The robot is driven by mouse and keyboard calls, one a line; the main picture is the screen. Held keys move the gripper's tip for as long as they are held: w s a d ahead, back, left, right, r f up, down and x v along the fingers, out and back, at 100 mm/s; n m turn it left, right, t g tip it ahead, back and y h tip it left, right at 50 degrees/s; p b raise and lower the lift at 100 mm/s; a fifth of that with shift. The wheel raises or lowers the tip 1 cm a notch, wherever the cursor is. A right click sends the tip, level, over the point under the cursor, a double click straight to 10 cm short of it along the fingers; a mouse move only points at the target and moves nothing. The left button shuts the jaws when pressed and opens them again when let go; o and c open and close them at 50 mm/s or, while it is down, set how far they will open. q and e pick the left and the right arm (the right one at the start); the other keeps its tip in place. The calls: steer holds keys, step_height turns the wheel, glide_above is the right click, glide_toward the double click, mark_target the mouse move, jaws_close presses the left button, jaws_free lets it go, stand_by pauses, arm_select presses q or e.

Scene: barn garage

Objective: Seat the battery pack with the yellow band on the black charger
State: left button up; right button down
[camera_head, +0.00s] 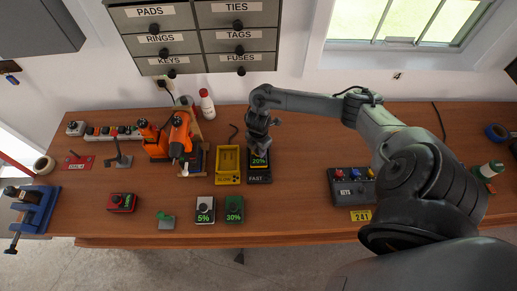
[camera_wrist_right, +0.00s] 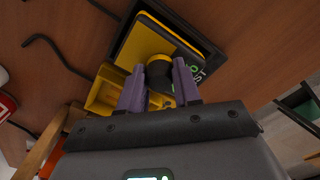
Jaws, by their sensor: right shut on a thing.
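The black charger (camera_head: 259,180), marked FAST, lies on the bench right of the yellow SLOW charger (camera_head: 228,178). The battery pack with the yellow band (camera_head: 259,161), reading 20%, is over the black charger's bed. In the right wrist view, the pack (camera_wrist_right: 158,42) lies within the black charger's outline (camera_wrist_right: 129,42). I cannot tell whether it is fully down. My right gripper (camera_head: 259,142) is above the pack. In the wrist view its purple fingers (camera_wrist_right: 160,70) are shut on the pack's dark round knob. My left gripper is out of view.
Packs reading 5% (camera_head: 205,212) and 30% (camera_head: 234,210) stand near the front edge. A red pack (camera_head: 122,203) lies further left. Orange drills (camera_head: 178,136) stand left of the chargers. Bench between is clear.

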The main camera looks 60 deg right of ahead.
steer(key=shift+f, duration=0.35)
stand_by(0.4)
steer(key=shift+c, duration=0.8)
jaws_free()
steer(key=shift+r, duration=0.1)
steer(key=shift+r+p, duration=0.9)
steer(key=shift+r, duration=0.05)
step_height(320, 180, up, 4)
steer(key=p, duration=0.4)
steer(key=shift+r+p, duration=0.2)
steer(key=shift+p, duration=0.1)
steer(key=shift+r+p, duration=1.25)
steer(key=shift+p, duration=0.1)
